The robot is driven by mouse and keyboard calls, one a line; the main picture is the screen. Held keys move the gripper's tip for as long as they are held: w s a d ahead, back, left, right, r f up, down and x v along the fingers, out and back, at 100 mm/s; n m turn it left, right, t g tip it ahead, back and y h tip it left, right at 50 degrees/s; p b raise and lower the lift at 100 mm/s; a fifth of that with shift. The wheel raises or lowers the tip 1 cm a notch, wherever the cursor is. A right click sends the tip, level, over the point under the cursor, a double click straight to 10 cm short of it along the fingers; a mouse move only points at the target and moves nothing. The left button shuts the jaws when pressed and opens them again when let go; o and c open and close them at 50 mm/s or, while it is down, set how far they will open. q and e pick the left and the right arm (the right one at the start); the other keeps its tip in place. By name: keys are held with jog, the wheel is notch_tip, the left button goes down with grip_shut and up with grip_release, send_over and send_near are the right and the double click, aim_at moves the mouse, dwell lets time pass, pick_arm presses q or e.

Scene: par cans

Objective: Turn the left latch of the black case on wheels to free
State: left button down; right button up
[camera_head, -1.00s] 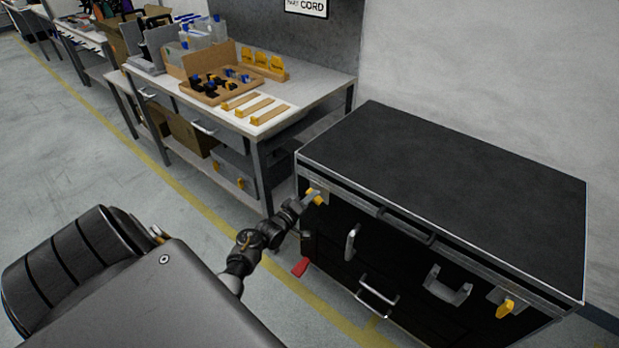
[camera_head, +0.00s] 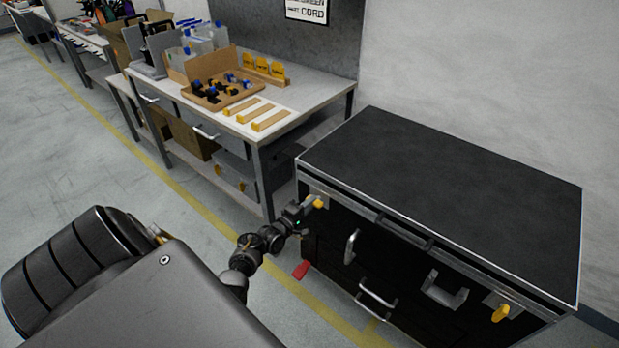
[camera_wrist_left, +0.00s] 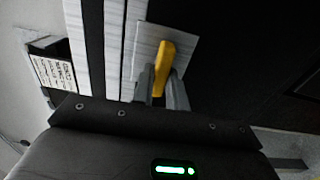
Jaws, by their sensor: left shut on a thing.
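The black case on wheels (camera_head: 450,185) stands at the right in the head view, its flat lid closed. Its left latch (camera_head: 319,202) is a yellow handle on a grey plate near the left end of the front. My left gripper (camera_head: 309,207) is at this latch. In the left wrist view the yellow handle (camera_wrist_left: 163,62) sits between the fingers of my left gripper (camera_wrist_left: 161,92), which is shut on it. The handle looks slightly tilted against its plate there. The right latch (camera_head: 501,312) is also yellow, near the right end of the front. My right gripper is not in view.
Silver handles (camera_head: 377,299) stick out from the case front. A red caster pedal (camera_head: 301,270) shows low at its left. A workbench (camera_head: 325,88) with wooden trays (camera_head: 222,92) stands behind left. The floor (camera_head: 75,150) at left is clear.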

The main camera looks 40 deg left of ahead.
pick_arm(q)
jog(key=c, duration=1.4)
grip_release()
jog(key=s, duration=1)
jog(key=shift+s+p, duration=0.4)
jog(key=shift+d, duration=0.1)
